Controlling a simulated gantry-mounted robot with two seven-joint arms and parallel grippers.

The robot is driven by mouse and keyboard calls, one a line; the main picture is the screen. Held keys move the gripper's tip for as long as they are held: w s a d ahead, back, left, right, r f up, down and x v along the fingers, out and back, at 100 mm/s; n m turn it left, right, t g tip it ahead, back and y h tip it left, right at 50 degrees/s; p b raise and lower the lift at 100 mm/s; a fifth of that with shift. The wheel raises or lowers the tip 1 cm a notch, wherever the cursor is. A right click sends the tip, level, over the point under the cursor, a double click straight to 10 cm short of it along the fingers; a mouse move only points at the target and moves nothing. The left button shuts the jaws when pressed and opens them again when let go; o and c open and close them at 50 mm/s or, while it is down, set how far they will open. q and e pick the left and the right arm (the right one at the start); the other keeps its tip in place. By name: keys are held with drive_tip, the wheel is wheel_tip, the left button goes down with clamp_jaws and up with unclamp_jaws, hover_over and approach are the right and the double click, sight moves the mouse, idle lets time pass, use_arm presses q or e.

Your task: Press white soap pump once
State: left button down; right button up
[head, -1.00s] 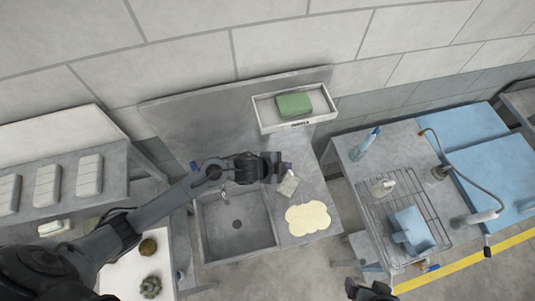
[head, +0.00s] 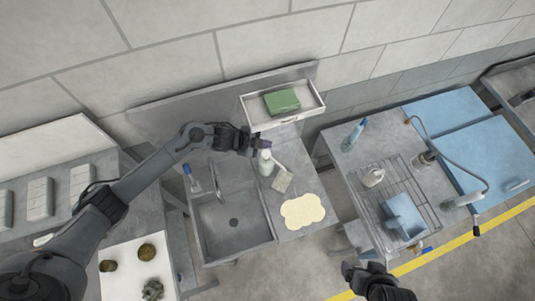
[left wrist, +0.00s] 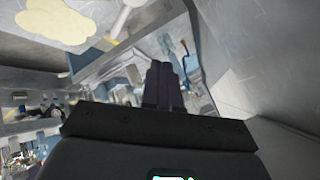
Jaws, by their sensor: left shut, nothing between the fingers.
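A pale, whitish soap pump bottle (head: 266,164) stands upright on the metal counter at the sink's back right corner, in the head view. My left gripper (head: 264,144) is shut and empty. In the picture it lies just above the bottle's top and overlaps it there; I cannot tell whether they touch. The shut fingers also show in the left wrist view (left wrist: 163,85), where I cannot make out the pump for sure. My right gripper (head: 350,273) is low in the head view, away from the pump, and its jaw state is unclear.
The sink (head: 234,235) lies left of a cream cloth-like patch (head: 302,211) and a greyish square (head: 281,181). A tray (head: 305,109) with a green block (head: 282,101) is behind.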

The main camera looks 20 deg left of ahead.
use_arm(q)
drive_tip(key=shift+w+a+r+t, duration=0.15)
drive_tip(key=shift+w+r, duration=0.2)
drive_tip(key=shift+r, duration=0.25)
drive_tip(key=shift+w+d+r+t, duration=0.15)
drive_tip(key=shift+w+r, duration=0.2)
drive_tip(key=shift+r, duration=0.25)
drive_tip(key=b, duration=0.6)
hover_over(264, 155)
wheel_tip(264, 155, down, 7)
drive_tip(key=shift+f, duration=0.1)
wheel_tip(264, 155, down, 2)
drive_tip(key=shift+b, duration=0.65)
drive_tip(key=shift+f, duration=0.15)
drive_tip(key=shift+f, duration=0.2)
drive_tip(key=shift+f+b, duration=0.25)
drive_tip(key=shift+b, duration=0.1)
